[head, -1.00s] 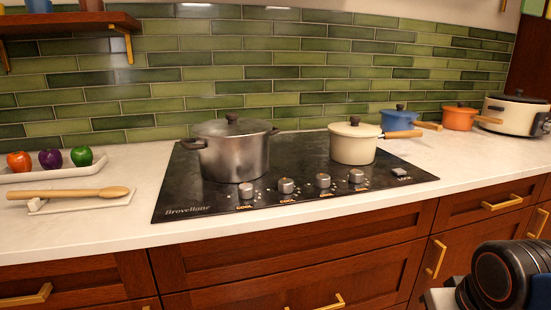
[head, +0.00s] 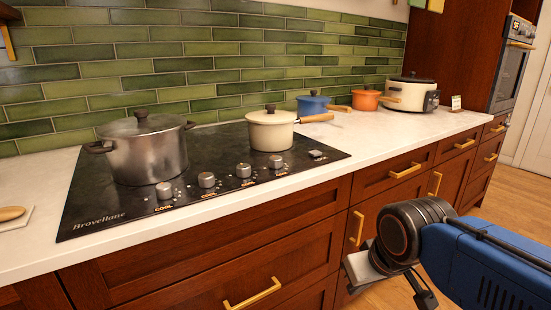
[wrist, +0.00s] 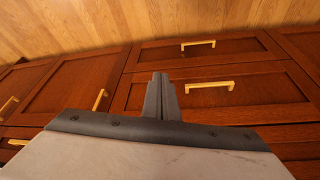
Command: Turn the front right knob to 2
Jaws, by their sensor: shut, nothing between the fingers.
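The black cooktop (head: 215,150) is set in the white counter. Along its front edge is a row of several silver knobs; from left to right I see a first knob (head: 164,190), a second (head: 207,180), a third (head: 243,170) and a rightmost one (head: 276,161). Orange labels glow in front of them, and some read COOL. The dial marks are too small to read, and which knob is the front right one is not clear. My gripper (wrist: 160,97) is shut and empty in the wrist view, in front of the wooden drawers and apart from the knobs.
A steel pot (head: 147,152) and a cream pot (head: 271,131) stand on the cooktop behind the knobs. A blue pot (head: 313,106), an orange pot (head: 365,100) and a slow cooker (head: 407,94) stand further right. Gold drawer handles (head: 252,293) jut out below the counter.

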